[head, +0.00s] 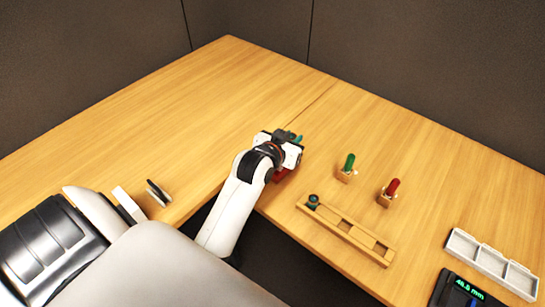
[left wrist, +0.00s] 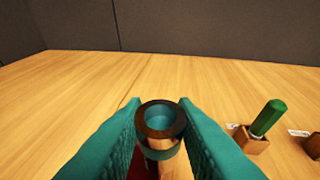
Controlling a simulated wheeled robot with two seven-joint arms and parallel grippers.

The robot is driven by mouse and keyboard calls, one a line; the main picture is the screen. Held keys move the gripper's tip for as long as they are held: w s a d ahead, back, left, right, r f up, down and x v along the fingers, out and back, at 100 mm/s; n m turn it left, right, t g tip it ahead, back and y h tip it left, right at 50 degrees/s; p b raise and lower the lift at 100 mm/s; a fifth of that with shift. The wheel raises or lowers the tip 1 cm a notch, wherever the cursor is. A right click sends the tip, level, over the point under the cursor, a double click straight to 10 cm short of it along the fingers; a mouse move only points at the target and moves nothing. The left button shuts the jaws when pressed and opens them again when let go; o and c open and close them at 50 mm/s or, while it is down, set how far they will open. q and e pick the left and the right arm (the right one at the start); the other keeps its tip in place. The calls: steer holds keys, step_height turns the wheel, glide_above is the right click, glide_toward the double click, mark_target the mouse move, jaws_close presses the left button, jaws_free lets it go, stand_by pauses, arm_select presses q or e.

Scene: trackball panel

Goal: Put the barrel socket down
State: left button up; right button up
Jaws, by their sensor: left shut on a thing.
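The barrel socket (left wrist: 160,122) is a short hollow cylinder with a brown rim and a teal bore. In the left wrist view it stands roughly upright between the teal fingers of my left gripper (left wrist: 160,135), which is shut on it. In the head view my left gripper (head: 293,138) is over the table, left of the green-handled tool, and its own body hides the socket there. A red thing (left wrist: 131,135) shows partly below the fingers; the gripper hides most of it. I cannot tell whether the socket touches anything below. My right gripper is not in view.
A green-handled tool (head: 349,162) and a red-handled tool (head: 392,187) stand in small wooden blocks. A wooden rack (head: 350,238) has a dark teal-ringed piece (head: 313,200) in its left end. A white tray (head: 490,262) and dark display (head: 465,290) lie right. The far table is clear.

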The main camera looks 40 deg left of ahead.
arm_select(q)
steer(key=shift+n+y, duration=0.5)
steer(key=shift+y, duration=0.1)
steer(key=a+f, duration=0.4)
steer(key=f, duration=0.1)
steer(key=shift+s+a+f, duration=0.1)
steer(key=shift+s+a, duration=0.1)
steer(key=shift+s, duration=0.15)
steer(key=shift+f, duration=2.4)
steer(key=o, duration=0.7)
steer(key=shift+f, duration=0.1)
steer(key=shift+s+r, duration=0.1)
steer(key=shift+r, duration=0.1)
steer(key=v, duration=1.1)
steer(key=shift+s+d+r+b, duration=0.15)
steer(key=shift+s+r+b, duration=0.05)
steer(key=shift+s+b, duration=0.15)
